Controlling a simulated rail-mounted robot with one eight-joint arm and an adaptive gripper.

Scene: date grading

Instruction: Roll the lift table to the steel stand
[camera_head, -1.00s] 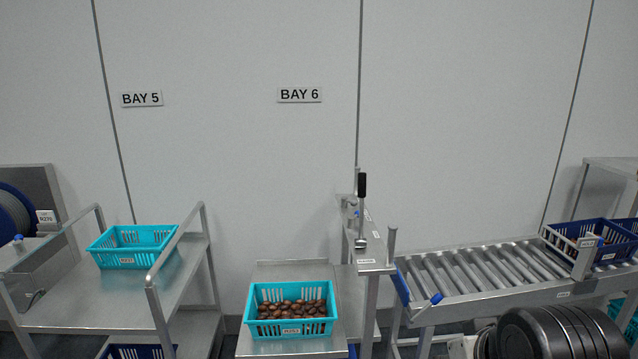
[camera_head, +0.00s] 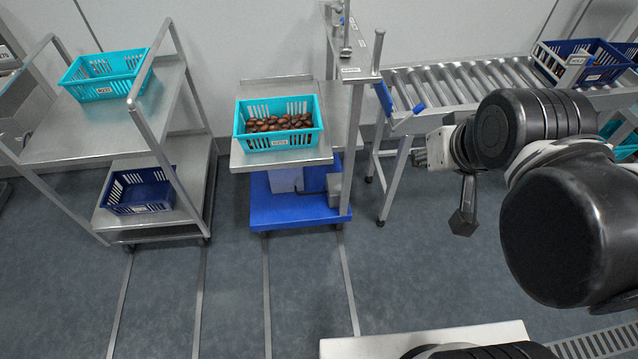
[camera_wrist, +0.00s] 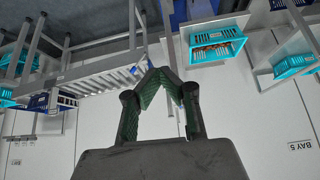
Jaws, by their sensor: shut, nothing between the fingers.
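The lift table, with a steel top (camera_head: 240,158) and a blue base (camera_head: 290,215), stands below the back wall. A teal crate (camera_head: 278,143) of brown dates sits on its top; this crate also shows in the wrist view (camera_wrist: 218,55). A narrow steel stand (camera_head: 362,72) with upright posts is close at the table's right; whether they touch I cannot tell. My gripper (camera_head: 464,222) hangs right of the table and in front of the roller conveyor, clear of both. In the wrist view its fingers (camera_wrist: 163,75) meet at the tips, shut and empty.
A steel trolley (camera_head: 60,142) at left carries a teal crate (camera_head: 100,88) above and a blue crate (camera_head: 140,202) below. A roller conveyor (camera_head: 460,85) with blue crates stands at right. Floor strips (camera_head: 267,300) run forward from the lift table. The floor ahead is open.

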